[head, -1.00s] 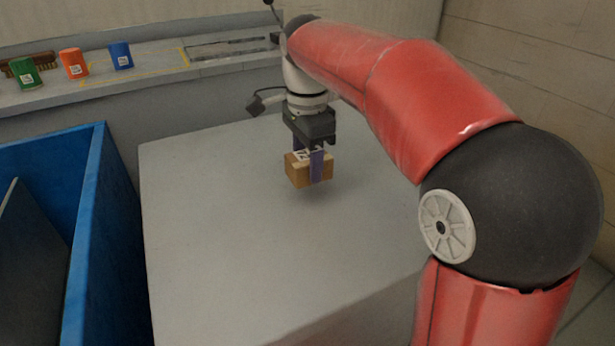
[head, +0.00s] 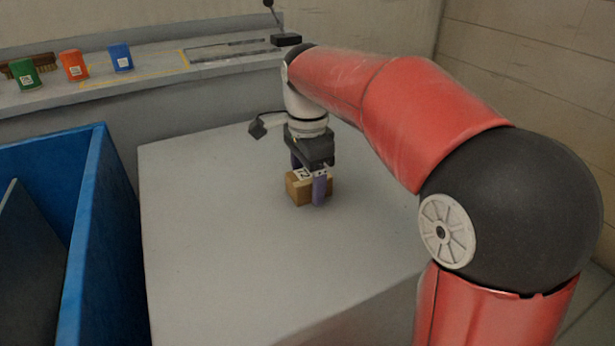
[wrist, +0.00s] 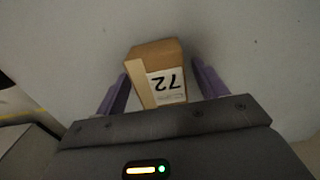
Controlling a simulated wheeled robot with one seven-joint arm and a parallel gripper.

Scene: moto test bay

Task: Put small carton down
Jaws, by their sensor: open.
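The small carton (head: 299,190) is a brown box with a white label on top. It rests on the grey table (head: 210,250), near its middle. In the wrist view the carton (wrist: 152,62) shows its label with "72" upside down. My gripper (head: 308,182) is open around the carton, with one purple finger on each side. In the wrist view gaps show between the carton and the fingers of my gripper (wrist: 158,88). The carton's underside is hidden.
A blue bin (head: 95,220) stands left of the table. The table around the carton is clear.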

